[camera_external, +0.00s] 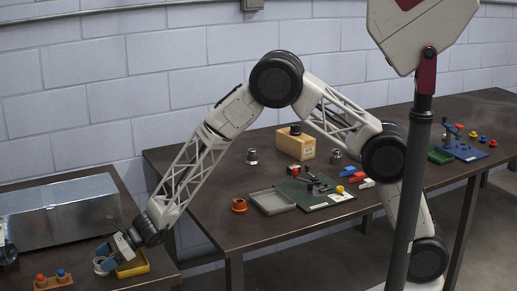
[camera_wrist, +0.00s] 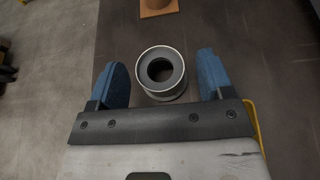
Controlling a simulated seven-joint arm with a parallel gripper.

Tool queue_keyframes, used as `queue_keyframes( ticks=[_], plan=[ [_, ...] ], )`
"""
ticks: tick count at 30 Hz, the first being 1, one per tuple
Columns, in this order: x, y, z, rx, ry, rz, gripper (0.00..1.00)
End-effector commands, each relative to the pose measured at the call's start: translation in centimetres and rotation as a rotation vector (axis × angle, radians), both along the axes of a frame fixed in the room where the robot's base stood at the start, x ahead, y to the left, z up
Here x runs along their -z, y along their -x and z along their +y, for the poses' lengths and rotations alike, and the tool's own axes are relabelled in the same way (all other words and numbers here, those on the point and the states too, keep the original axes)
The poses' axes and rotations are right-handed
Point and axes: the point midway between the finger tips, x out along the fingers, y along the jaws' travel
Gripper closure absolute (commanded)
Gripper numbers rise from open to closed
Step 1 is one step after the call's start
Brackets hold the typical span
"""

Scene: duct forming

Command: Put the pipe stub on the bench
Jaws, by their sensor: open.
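The pipe stub (camera_wrist: 162,92) is a short grey round piece with a pale rim and a dark bore. In the wrist view it stands upright on the dark table between the two blue fingers of my gripper (camera_wrist: 162,75). The fingers are open, with a narrow gap on each side of it. In the external view my gripper (camera_external: 105,263) is low over the left table (camera_external: 95,248), at its front right part. The stub is hard to tell from the fingers there. The larger bench (camera_external: 205,192) stands to the right.
A yellow tray (camera_external: 133,265) sits right beside my gripper. A wooden block (camera_external: 53,282) with red and blue pegs is in front, and a metal box (camera_external: 60,215) behind. The bench holds a grey tray (camera_external: 272,202), green board (camera_external: 318,197), orange-brown ring (camera_external: 239,205), wooden box (camera_external: 296,145) and silver fittings (camera_external: 252,156).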

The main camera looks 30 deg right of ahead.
Motion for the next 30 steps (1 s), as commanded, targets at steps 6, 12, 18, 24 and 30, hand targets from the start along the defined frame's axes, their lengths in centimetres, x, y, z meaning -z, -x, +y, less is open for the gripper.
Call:
queue_keyframes(
  ticks=[6,12,18,24,30],
  plan=[
    [-1.0,0.0,-2.4,0.001,0.000,0.001,0.26],
    [-1.9,0.0,-4.8,0.001,0.001,0.001,0.26],
    [-2.8,0.0,-7.1,0.002,0.001,0.001,0.26],
    [-3.5,0.0,-8.8,0.000,0.001,0.001,0.26],
    [-3.9,0.1,-9.5,0.000,0.001,0.001,0.26]
  ],
)
